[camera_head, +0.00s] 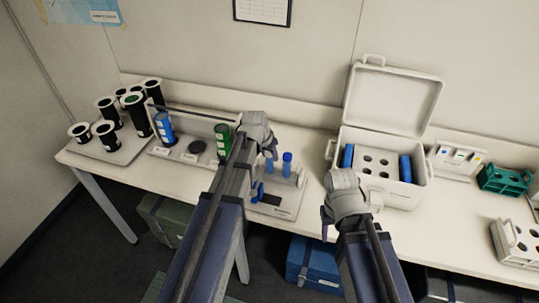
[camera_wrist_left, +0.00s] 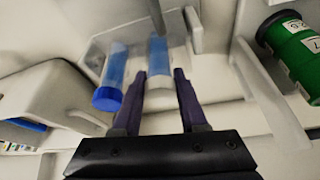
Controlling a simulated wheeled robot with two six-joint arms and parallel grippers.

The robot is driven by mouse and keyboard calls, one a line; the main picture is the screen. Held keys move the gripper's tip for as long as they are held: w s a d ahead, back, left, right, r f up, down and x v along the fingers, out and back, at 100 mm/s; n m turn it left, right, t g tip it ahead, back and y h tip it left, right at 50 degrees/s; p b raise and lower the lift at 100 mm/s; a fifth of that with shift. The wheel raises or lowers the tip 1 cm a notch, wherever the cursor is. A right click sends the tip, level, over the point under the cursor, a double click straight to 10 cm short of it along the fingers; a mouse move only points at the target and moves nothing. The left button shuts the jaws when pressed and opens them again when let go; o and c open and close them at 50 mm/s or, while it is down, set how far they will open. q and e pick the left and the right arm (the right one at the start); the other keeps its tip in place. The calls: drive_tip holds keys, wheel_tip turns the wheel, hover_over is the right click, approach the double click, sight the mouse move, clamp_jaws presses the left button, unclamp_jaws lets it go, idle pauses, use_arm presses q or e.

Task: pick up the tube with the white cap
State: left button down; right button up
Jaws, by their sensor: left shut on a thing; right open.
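In the left wrist view, a pale blue tube (camera_wrist_left: 158,52) with a whitish near end stands between the purple fingertips of my left gripper (camera_wrist_left: 160,76), which is shut on it. In the head view, my left gripper (camera_head: 268,146) is over the pale tube rack (camera_head: 285,209); the held tube's cap is mostly hidden there. A blue-capped tube (camera_head: 287,158) stands beside it in the rack and also shows in the left wrist view (camera_wrist_left: 107,98). My right gripper (camera_head: 326,222) is open in front of the white box, apart from the tubes.
An open white box (camera_head: 405,194) with blue packs inside stands right of the rack. A green canister (camera_head: 222,138), a blue canister (camera_head: 164,127) and several black-and-white canisters stand left. A green rack (camera_head: 505,178) is far right.

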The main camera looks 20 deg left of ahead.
use_arm(q)
drive_tip(key=shift+w, duration=0.1)
idle(0.3)
drive_tip(key=shift+c, duration=1.8)
unclamp_jaws()
drive_tip(key=shift+r, duration=0.1)
drive_tip(key=p+v, duration=0.7)
drive_tip(key=shift+r, duration=0.25)
